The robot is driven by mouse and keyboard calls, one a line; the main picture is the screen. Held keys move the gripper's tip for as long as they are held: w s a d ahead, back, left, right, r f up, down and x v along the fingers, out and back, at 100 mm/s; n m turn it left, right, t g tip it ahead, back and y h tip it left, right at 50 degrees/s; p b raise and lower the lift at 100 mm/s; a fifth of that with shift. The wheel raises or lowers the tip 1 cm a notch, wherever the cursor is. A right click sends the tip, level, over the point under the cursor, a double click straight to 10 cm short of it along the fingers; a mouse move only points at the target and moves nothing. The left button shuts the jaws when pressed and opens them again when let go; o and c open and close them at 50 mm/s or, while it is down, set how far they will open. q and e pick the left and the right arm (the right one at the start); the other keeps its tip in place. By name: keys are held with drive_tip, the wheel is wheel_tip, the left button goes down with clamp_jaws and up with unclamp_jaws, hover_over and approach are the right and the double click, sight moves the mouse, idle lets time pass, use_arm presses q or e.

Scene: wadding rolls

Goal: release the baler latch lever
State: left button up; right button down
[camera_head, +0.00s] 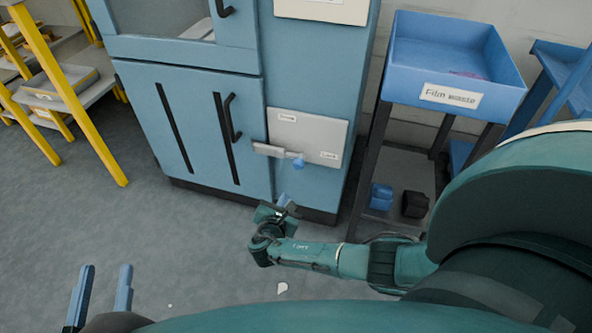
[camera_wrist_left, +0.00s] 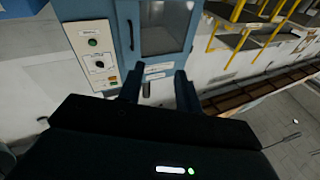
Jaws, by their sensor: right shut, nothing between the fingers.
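The latch lever (camera_head: 270,150) is a grey bar lying nearly level across the door edge, with a blue piece (camera_head: 298,163) at its right end. It sits on a pale plate (camera_head: 318,130) on the blue baler (camera_head: 310,60). The plate has a small label at top left and one reading "Lock" at lower right. My right gripper (camera_head: 287,202) is shut and empty, below the lever and apart from it. My left gripper (camera_head: 106,267) is open and empty over the floor at lower left; its spread fingers also show in the left wrist view (camera_wrist_left: 158,76).
The lower baler door (camera_head: 195,120) has a black handle (camera_head: 232,118). A blue "Film waste" bin (camera_head: 450,65) on a dark stand is right of the baler. A yellow-framed shelf (camera_head: 65,90) stands at left. The floor (camera_head: 180,240) between is mostly clear.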

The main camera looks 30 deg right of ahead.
idle(0.3)
